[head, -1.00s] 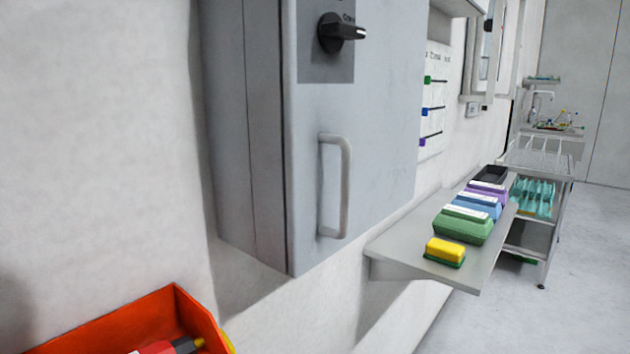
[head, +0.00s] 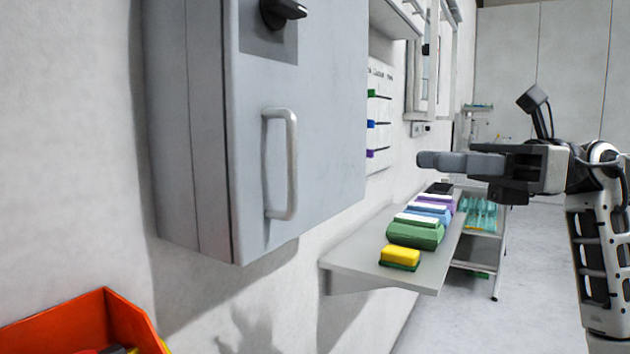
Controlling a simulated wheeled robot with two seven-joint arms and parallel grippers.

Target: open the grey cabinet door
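The grey cabinet (head: 175,130) is fixed to the white wall at the left. Its door (head: 325,165) faces right and looks closed against the body. A pale vertical bar handle (head: 291,165) sits on the door, and a black rotary knob (head: 282,10) is above it at the top edge. My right gripper (head: 428,160) comes in from the right with its fingers pointing left towards the door. It is clear of the handle. The fingers overlap from this side, so their opening is unclear. My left gripper is out of view.
An orange bin (head: 85,318) is at the lower left. Open floor lies at the right.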

